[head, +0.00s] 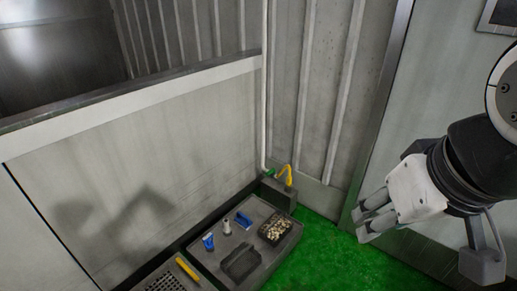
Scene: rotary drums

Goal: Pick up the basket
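A small dark basket (276,229) filled with pale, pebble-like pieces stands at the right end of a low grey tray-like surface on the floor. A second dark, open container (240,262) lies in front of it to the left and looks empty. I cannot tell for certain which one is the basket. My gripper (362,222) is at the right, apart from both containers and to the right of them. Its two fingers point left with a gap between them, and nothing shows between them.
A grey box with a yellow hook (286,176) stands behind. Walls close in behind and left; green floor (325,258) is free at the right.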

